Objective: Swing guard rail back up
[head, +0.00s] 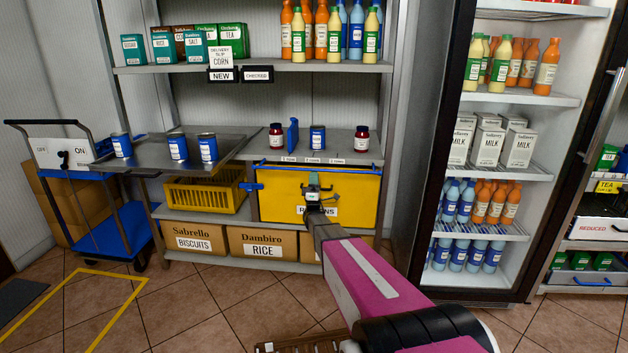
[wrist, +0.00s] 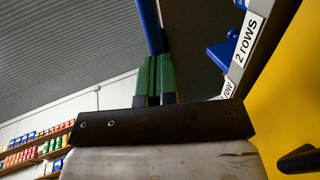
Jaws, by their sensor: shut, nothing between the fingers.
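A thin blue rail (head: 345,166) runs along the front edge of the shelf, just above a yellow panel (head: 280,205). I take it for the guard rail. A blue tab (head: 250,187) sticks out at the panel's left side. My gripper (head: 313,189) is in front of the yellow panel, below the rail, and covers part of its label. In the wrist view its green fingers (wrist: 158,72) are shut and empty. A blue bar (wrist: 149,25) lies just past the fingertips there; I cannot tell whether they touch. The yellow panel (wrist: 296,100) is at the right.
A grey tray (head: 150,160) with several cans and a blue cart (head: 128,228) are left. A yellow crate (head: 200,195) sits below. A fridge (head: 440,150) stands right.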

